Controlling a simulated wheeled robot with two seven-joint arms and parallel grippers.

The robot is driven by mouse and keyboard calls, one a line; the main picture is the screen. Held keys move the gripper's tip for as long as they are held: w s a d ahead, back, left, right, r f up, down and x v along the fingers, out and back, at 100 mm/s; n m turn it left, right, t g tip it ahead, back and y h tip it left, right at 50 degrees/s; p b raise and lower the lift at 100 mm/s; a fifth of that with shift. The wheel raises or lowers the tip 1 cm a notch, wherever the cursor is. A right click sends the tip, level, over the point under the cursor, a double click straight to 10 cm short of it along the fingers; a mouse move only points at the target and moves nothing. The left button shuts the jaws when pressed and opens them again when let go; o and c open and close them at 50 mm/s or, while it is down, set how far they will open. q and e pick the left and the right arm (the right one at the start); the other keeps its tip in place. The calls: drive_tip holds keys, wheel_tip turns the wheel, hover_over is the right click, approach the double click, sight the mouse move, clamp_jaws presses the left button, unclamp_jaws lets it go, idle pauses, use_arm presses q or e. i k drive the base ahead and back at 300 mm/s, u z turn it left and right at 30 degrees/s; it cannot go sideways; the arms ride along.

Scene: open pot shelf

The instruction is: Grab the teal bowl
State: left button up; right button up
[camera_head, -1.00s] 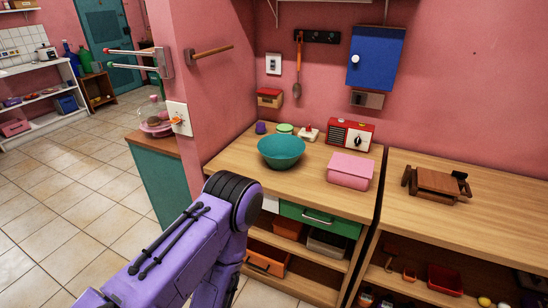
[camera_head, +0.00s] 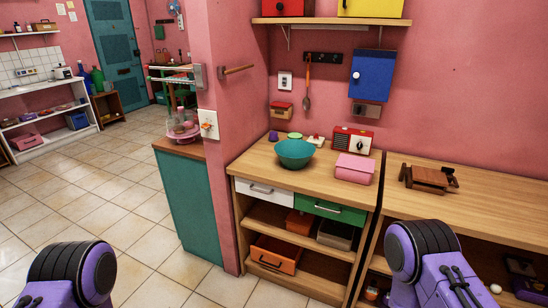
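The teal bowl (camera_head: 294,153) stands upright on the wooden counter (camera_head: 262,163), left of the middle of its top. It looks empty and nothing touches it from my side. Purple links of my two arms show at the bottom left and bottom right of the head view, well short of the bowl. Neither of my grippers is in the picture, so their state is hidden.
A pink box (camera_head: 354,169) and a red radio (camera_head: 352,140) stand right of the bowl. Small items sit behind it. A white drawer (camera_head: 264,190) and green drawer (camera_head: 326,208) are shut below. A pink wall pillar (camera_head: 224,150) rises at left. The tiled floor in front is clear.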

sight(293, 154)
drive_tip(key=u, duration=0.25)
drive_tip(key=i, duration=0.9)
drive_tip(key=z, duration=0.15)
